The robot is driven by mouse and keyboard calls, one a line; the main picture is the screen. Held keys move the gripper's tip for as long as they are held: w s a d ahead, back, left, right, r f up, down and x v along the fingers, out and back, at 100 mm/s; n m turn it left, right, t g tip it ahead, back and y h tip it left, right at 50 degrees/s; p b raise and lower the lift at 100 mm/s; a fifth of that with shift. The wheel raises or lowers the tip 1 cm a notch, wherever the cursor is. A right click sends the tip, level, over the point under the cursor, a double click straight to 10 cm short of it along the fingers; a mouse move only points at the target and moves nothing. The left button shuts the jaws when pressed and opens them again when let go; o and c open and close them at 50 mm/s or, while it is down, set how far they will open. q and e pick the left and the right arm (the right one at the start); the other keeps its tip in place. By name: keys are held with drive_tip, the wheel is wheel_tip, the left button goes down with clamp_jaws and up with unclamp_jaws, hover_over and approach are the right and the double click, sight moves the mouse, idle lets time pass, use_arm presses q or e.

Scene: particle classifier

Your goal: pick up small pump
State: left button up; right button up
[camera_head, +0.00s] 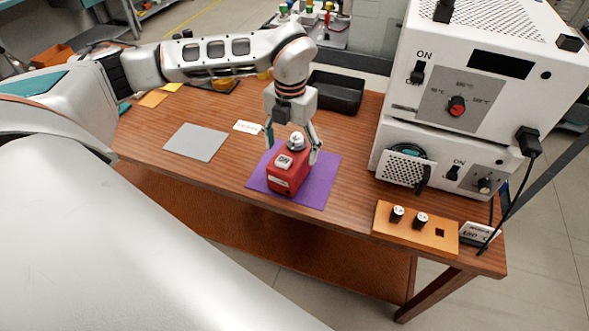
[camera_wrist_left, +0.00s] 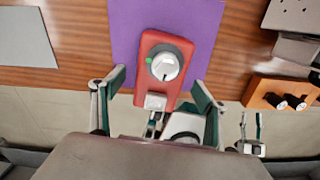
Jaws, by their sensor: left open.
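The small pump, a red box (camera_head: 285,181) with a silver knob on top and a light label, sits upright on a purple mat (camera_head: 321,180) on the wooden table. The pump (camera_wrist_left: 152,88) is near the middle of the left wrist view. My left gripper (camera_head: 292,152) is open and points down over the pump, one finger on each side of its top. In the left wrist view its fingertips (camera_wrist_left: 160,82) are spread around the pump's near half, with visible gaps. My right gripper (camera_wrist_left: 251,125) appears small at the lower right there; its jaw state is unclear.
A white instrument stack (camera_head: 450,100) stands right of the pump. A grey plate (camera_head: 195,142) lies left of the mat, and a black tray (camera_head: 336,92) stands behind.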

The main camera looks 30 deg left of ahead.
use_arm(q)
wheel_tip(320, 180, down, 8)
drive_tip(key=shift+r+b, duration=0.2)
drive_tip(key=shift+b, duration=0.1)
drive_tip(key=shift+r, duration=0.1)
drive_tip(key=c, duration=2)
